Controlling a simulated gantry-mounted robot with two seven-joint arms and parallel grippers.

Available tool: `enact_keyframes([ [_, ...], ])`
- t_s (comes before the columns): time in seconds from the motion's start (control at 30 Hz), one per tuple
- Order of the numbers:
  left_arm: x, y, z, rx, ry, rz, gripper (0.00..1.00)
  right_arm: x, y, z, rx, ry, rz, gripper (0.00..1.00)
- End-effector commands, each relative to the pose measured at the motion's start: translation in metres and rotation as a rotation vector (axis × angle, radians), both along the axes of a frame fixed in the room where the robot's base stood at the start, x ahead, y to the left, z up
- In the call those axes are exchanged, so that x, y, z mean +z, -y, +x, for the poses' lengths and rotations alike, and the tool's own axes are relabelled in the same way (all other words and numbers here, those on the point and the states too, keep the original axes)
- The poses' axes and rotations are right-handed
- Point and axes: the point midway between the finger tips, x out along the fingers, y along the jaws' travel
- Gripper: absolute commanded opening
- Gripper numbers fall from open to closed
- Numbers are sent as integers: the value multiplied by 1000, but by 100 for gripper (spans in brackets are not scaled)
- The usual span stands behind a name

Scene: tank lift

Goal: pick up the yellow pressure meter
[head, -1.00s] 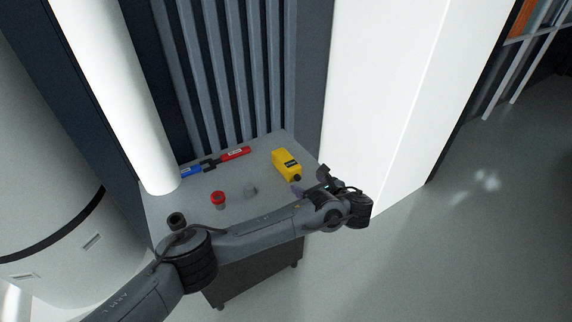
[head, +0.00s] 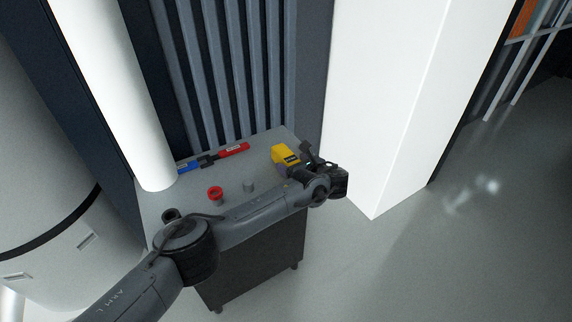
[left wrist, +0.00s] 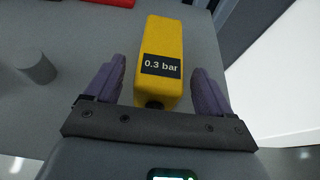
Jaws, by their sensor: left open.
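The yellow pressure meter (head: 283,154) lies on the grey cart top, near its right back part. In the left wrist view the yellow pressure meter (left wrist: 164,42) shows a dark display reading "0.3 bar" and a dark round fitting at its near end. My left gripper (left wrist: 162,80) is open, with one purple finger on each side of the meter's near half. A gap shows between the meter and each finger. In the head view my left gripper (head: 296,160) is at the meter and hides its near end. My right gripper is not in view.
A white pillar (head: 385,90) stands close on the right. A white pipe (head: 120,100) rises at the left.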

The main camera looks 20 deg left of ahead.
Motion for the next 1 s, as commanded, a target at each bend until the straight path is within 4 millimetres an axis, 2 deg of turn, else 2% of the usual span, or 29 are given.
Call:
enact_keyframes([
  [0.13,-5,-9,6,1,0,0,83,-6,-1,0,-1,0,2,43],
  [0.4,-4,-11,7,0,0,0,83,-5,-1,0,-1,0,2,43],
  [0.8,-4,-11,7,0,0,0,22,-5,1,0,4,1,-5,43],
  [0.83,-4,-11,7,0,1,-1,19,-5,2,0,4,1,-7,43],
  [1.0,-4,-11,7,0,1,-1,19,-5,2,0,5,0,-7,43],
])
